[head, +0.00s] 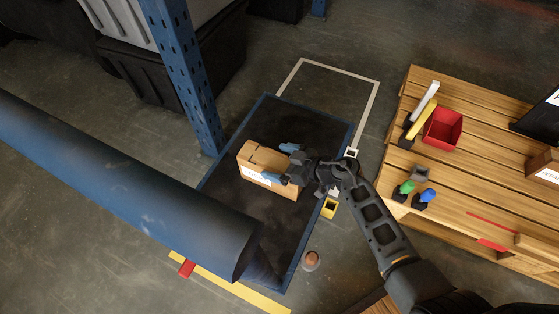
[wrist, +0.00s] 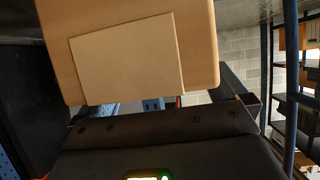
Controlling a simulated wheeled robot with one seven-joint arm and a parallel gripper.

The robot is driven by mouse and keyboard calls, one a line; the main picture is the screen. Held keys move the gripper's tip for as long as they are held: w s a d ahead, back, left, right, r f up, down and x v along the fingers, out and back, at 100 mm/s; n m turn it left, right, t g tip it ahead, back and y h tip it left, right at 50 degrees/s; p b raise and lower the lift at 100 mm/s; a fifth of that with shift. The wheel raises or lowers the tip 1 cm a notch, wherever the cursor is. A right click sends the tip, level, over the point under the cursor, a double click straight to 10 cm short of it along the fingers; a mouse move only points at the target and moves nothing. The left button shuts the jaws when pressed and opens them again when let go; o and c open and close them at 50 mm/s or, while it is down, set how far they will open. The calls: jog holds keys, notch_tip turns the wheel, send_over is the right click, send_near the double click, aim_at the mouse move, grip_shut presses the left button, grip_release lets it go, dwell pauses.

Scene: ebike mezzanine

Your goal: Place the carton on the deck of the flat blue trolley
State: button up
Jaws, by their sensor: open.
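The flat blue trolley has a dark deck with a blue rim (head: 335,205) and stands in the middle of the head view. The brown carton (head: 255,157) is over the deck and appears to rest on it. It has a white label low on one side. My gripper (head: 280,163) is open, with its blue fingertips at the carton's right part, one on the far side and one at the near side. Whether they touch it, I cannot tell. In the wrist view the carton (wrist: 150,50) fills the top, close to the camera; the fingertips are not clear there.
A wooden pallet (head: 445,170) at the right carries a red bin (head: 442,129) and small tools. A blue post (head: 183,75) stands behind the trolley. A thick blue cylinder (head: 110,175) crosses the left. A yellow block (head: 329,208) and a brown round object (head: 311,260) are right of the trolley.

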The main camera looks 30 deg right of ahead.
jog(key=p+v, duration=0.5)
jog(key=v, duration=0.7)
jog(key=shift+p, duration=0.35)
jog(key=shift+s, duration=0.1)
jog(key=s+a+r+m+t+h, duration=0.2)
jog(key=s+r+m+h, duration=0.1)
jog(key=s+r, duration=1.1)
jog(key=s+a+r+m+t+h, duration=0.2)
jog(key=s+a+r+m+h, duration=0.1)
jog(key=s+r, duration=1.2)
jog(key=shift+r+h, duration=0.35)
jog(key=shift+h, duration=0.05)
jog(key=shift+s, duration=0.15)
